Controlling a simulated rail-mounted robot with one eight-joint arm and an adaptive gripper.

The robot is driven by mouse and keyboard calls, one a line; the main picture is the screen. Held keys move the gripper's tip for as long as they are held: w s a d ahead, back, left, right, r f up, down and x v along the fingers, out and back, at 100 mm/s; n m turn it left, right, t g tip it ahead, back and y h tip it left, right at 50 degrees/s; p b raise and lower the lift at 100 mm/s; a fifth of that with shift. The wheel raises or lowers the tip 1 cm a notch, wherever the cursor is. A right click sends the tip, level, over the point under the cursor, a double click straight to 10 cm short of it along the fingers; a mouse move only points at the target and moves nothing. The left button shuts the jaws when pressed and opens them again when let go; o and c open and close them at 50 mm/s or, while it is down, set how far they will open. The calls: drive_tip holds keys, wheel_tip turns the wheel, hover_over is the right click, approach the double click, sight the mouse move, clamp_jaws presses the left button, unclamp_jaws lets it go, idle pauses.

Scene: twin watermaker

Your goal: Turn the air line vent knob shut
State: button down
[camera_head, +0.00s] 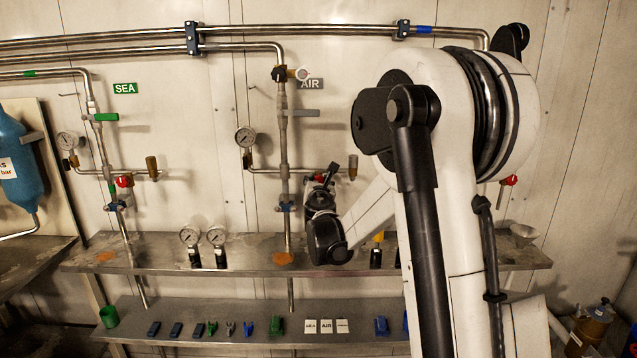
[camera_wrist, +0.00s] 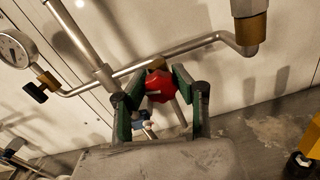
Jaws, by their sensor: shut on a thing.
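The air line vent knob (camera_wrist: 159,86) is red and sits on the thin steel branch pipe (camera_wrist: 190,51) of the air line. In the wrist view my gripper (camera_wrist: 156,88) has its green-edged fingers on either side of the knob, shut on it. In the head view my gripper (camera_head: 325,183) is at the air line, right of the vertical air pipe (camera_head: 283,150). Only a little red of the knob shows there; my gripper and wrist hide most of it. The AIR sign (camera_head: 310,84) is on the wall above.
A pressure gauge (camera_head: 245,137) and a brass fitting (camera_head: 353,167) flank the knob on the branch. A steel shelf (camera_head: 150,252) with loose gauges runs below. The sea line (camera_head: 100,150), with its own red knob (camera_head: 124,181), stands at left.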

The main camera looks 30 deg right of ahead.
drive_tip(key=m, duration=0.3)
drive_tip(key=shift+b, duration=0.3)
drive_tip(key=c, duration=1.3)
unclamp_jaws()
drive_tip(key=shift+s, duration=0.1)
drive_tip(key=v, duration=1.2)
drive_tip(key=shift+d, duration=0.1)
